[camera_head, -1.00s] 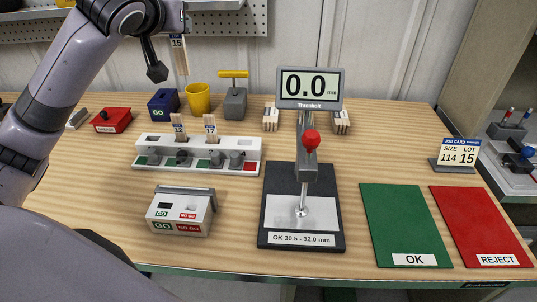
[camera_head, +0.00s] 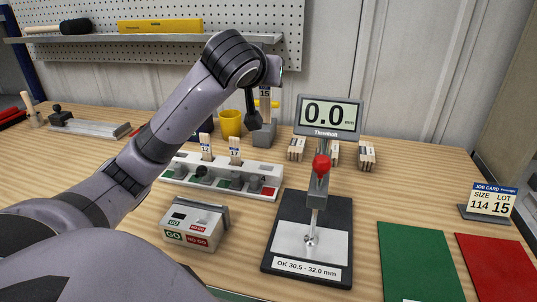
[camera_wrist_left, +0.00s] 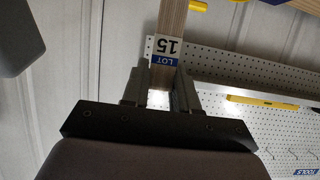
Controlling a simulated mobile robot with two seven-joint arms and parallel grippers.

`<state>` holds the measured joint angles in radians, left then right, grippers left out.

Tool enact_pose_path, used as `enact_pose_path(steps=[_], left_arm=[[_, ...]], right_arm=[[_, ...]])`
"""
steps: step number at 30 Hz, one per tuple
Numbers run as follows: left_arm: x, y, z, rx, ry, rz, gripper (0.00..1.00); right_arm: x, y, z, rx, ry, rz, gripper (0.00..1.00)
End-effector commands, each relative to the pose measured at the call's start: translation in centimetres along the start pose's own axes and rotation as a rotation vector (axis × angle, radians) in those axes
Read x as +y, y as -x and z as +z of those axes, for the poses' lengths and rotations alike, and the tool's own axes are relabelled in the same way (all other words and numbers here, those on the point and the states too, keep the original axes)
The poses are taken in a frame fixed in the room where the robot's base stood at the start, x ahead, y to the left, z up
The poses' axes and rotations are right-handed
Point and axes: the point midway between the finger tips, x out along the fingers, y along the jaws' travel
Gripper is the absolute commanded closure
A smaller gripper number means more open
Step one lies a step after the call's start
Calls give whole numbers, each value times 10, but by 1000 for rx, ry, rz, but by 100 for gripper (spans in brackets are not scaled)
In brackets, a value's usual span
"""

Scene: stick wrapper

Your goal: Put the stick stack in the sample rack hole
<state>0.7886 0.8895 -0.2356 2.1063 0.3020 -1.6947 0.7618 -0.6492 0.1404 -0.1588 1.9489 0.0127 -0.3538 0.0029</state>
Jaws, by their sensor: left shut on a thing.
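My left gripper (camera_head: 268,80) is shut on a wooden stick stack (camera_head: 265,104) with a blue-and-white lot 15 label. The stack hangs upright, above and behind the right part of the sample rack, in front of the grey stand with the yellow handle. In the left wrist view, the stack (camera_wrist_left: 172,18) extends out from between the fingers (camera_wrist_left: 164,88). The white sample rack (camera_head: 262,191) stands on the bench. Stacks labelled 12 (camera_head: 206,150) and 17 (camera_head: 235,154) stand upright in it. My right gripper is out of view.
A gauge (camera_head: 318,190) reading 0.0 stands right of the rack. A GO/NO GO box (camera_head: 195,224) is in front. A yellow cup (camera_head: 230,123) and wooden bundles (camera_head: 366,155) stand behind.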

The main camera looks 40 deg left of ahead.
Motion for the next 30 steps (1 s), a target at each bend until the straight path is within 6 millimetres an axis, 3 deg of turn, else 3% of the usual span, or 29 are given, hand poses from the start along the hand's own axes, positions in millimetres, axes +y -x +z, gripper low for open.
enact_pose_path(steps=[1,12,30], left_arm=[[0,-6,14,-4,-5,-2,100],[0,-36,89,-3,-3,-1,100],[0,-60,146,1,0,0,100]], right_arm=[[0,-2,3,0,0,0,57],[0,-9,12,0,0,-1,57],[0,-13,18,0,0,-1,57]])
